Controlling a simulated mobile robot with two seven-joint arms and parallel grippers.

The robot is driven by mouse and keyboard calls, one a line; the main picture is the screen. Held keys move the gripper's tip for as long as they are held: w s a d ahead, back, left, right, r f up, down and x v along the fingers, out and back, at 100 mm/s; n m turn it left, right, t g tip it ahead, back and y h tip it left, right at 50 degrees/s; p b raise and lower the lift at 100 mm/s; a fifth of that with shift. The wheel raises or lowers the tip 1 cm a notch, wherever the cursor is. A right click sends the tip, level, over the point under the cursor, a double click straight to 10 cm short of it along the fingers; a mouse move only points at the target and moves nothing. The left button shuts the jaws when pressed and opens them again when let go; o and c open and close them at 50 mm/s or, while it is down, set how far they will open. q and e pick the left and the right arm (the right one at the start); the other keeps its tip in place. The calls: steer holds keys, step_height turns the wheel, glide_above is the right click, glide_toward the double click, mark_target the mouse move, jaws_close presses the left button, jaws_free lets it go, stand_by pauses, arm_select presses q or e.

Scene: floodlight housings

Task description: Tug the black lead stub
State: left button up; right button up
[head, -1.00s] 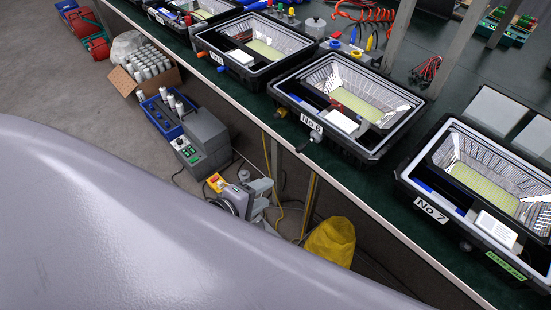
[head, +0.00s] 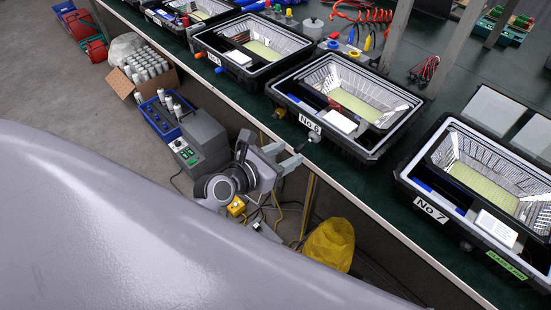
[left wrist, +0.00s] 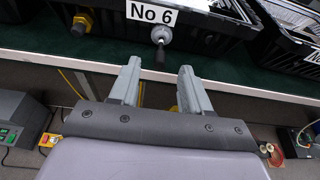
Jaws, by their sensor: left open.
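The floodlight housing labelled No 6 (head: 383,137) stands at the bench's front edge; its front wall also shows in the left wrist view (left wrist: 215,24). A grey cable gland (head: 314,135) sticks out of that wall under the label. The short black lead stub (left wrist: 160,56) hangs from this gland (left wrist: 161,36) in the left wrist view. My left gripper (head: 284,157) is open and empty, just off the bench edge and short of the stub. In the left wrist view its fingers (left wrist: 160,78) point at the stub, one on each side of its line, not touching it.
A yellow-ringed gland (left wrist: 82,22) sits left of the grey one on the same housing. Housing No 7 (head: 405,180) stands to the right. Below the bench are a grey machine (head: 203,138) and a yellow bag (head: 329,246). The bench edge (head: 375,214) runs close by.

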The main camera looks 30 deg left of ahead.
mark_target(295, 150)
arm_select(q)
steer(key=shift+x, duration=1.9)
jaws_close()
jaws_free()
steer(key=shift+s, duration=0.1)
steer(key=v, duration=0.7)
steer(key=shift+a, duration=0.1)
